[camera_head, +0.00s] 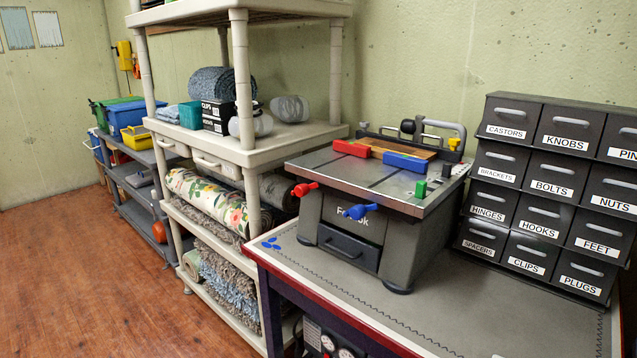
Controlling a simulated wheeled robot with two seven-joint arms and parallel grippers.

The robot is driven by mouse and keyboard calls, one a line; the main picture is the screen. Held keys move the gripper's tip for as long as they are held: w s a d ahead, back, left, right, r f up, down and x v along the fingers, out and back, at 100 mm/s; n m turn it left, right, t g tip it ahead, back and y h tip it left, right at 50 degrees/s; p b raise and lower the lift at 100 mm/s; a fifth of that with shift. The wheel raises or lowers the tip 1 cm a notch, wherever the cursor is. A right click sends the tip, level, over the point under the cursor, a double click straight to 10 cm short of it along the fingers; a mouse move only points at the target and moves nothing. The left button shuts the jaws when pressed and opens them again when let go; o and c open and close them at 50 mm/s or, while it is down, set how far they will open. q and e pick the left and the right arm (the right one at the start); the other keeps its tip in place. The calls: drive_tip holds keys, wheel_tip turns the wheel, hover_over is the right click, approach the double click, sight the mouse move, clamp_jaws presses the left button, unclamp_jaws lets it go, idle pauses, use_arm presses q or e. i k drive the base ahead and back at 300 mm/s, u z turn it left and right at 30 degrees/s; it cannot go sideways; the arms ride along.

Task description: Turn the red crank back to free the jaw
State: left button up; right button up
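The red crank (305,188) sticks out from the upper left of the front of a grey bench machine (350,200). A blue crank (360,211) sits to its right on the same front. On the machine's top lie a red jaw block (351,148) and, to its right and nearer, a blue jaw block (405,162). A strip of wood (400,149) shows behind and between them. I cannot tell whether the blocks touch the wood. Neither of my grippers is in view.
The machine stands on a workbench (440,310) with clear mat in front. Labelled drawers (550,185) stand close on its right. A beige shelf unit (250,155) with rolled rugs stands on its left. Wooden floor (80,270) is open at left.

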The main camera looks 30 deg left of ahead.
sight(301, 190)
drive_tip(key=k, duration=0.95)
drive_tip(key=u, duration=1.05)
drive_tip(key=i, duration=0.85)
drive_tip(key=z, duration=0.6)
